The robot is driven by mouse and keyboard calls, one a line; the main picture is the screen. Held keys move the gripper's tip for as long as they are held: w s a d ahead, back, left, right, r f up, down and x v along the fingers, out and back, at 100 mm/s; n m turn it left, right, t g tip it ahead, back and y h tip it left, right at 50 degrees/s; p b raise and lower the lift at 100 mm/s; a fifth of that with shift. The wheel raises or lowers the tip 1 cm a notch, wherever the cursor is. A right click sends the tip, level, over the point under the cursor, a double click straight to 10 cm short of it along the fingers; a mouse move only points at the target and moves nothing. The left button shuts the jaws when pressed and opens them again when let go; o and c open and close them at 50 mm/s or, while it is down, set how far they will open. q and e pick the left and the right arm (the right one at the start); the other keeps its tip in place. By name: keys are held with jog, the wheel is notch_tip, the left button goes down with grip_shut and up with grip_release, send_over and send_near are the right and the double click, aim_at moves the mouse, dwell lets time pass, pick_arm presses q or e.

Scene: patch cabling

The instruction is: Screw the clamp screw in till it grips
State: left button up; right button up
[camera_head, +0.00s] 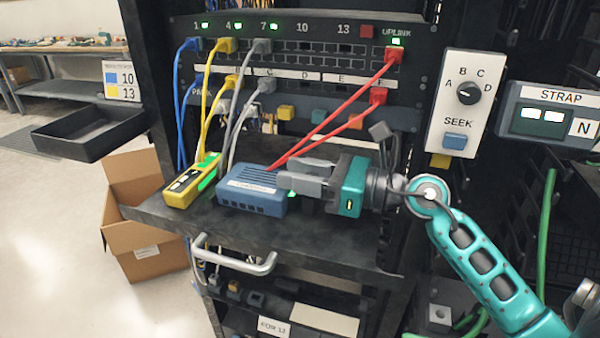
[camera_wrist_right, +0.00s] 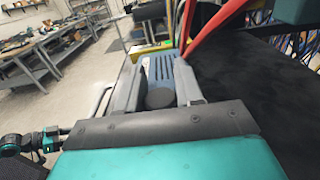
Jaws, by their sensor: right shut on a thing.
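My right gripper (camera_head: 286,180) comes in from the right above the shelf, level with the right end of a blue vented box (camera_head: 245,197). In the right wrist view its fingers (camera_wrist_right: 158,75) are closed on the sides of a dark round knob (camera_wrist_right: 160,97), which looks like the clamp screw. The blue box (camera_wrist_right: 158,66) lies just beyond the knob. In the head view the fingers hide the knob. Any thread or clamp jaw is hidden, so I cannot tell how deep the screw sits.
A yellow tester (camera_head: 184,190) lies left of the blue box on the dark shelf (camera_head: 300,243). A selector panel (camera_head: 465,105) stands at right. A cardboard box (camera_head: 140,220) is on the floor.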

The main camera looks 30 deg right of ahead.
jog(key=shift+r+m+t+h+p, duration=0.2)
jog(key=shift+m+t+h+p, duration=0.15)
jog(key=shift+p, duration=0.4)
jog(key=shift+h+p, duration=0.3)
jog(key=shift+h, duration=0.05)
pick_arm(q)
jog(key=shift+s+a+r, duration=0.2)
jog(key=shift+a+r, duration=0.2)
pick_arm(e)
jog(key=shift+f, duration=0.2)
jog(key=o, duration=1)
jog(key=shift+d, duration=0.1)
jog(key=b, duration=0.3)
send_over(375, 226)
jog(key=w, duration=0.1)
jog(key=shift+w+a+f+m, duration=0.15)
jog(key=shift+a+m, duration=0.1)
jog(key=shift+a, duration=0.2)
jog(key=shift+s+d, duration=0.35)
jog(key=shift+s, duration=0.2)
pick_arm(q)
jog(key=shift+w+d+f, duration=0.3)
jog(key=shift+d+f, duration=0.2)
jog(key=shift+d, duration=0.15)
pick_arm(e)
jog(key=shift+s+d, duration=0.1)
jog(key=shift+s, duration=0.05)
